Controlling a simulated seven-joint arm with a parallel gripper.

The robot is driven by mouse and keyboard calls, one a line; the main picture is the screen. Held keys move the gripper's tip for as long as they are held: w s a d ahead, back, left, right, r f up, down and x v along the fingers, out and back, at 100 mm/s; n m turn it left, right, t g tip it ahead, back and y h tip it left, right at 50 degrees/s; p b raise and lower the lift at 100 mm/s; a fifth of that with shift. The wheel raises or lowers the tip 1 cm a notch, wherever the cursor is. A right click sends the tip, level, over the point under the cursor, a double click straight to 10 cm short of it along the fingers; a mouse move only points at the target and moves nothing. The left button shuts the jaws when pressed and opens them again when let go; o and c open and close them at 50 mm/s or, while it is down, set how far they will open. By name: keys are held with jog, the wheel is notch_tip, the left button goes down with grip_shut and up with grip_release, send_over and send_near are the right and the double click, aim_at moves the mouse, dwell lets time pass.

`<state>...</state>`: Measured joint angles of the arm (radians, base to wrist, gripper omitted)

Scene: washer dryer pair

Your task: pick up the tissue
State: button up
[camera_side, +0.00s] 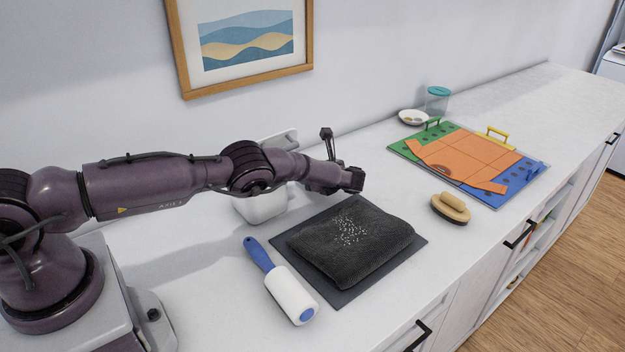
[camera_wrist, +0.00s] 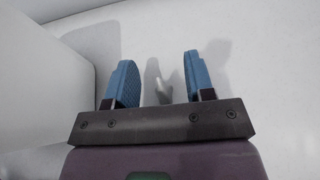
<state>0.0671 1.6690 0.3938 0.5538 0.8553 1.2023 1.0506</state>
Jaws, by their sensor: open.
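My gripper (camera_side: 355,180) is above the counter behind the dark towel in the side view. In the wrist view its two blue fingers (camera_wrist: 160,72) are apart. A small pale, crumpled-looking shape (camera_wrist: 160,92) shows low between the fingers, partly hidden by the gripper's front bar. It may be the tissue, but it is too small and plain to be sure. I cannot tell whether it touches a finger. No tissue can be made out in the side view, where my arm hides part of the counter.
A white container (camera_side: 262,208) with a raised lid stands behind my arm. A dark towel (camera_side: 375,250) with white specks lies on a dark mat (camera_side: 335,297). A lint roller (camera_side: 290,292), a wooden brush (camera_side: 451,207) and an orange cloth on a folding board (camera_side: 475,160) lie around.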

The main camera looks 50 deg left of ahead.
jog(key=shift+a+f, duration=0.15)
jog(key=shift+a, duration=0.2)
jog(key=shift+c, duration=0.2)
grip_shut()
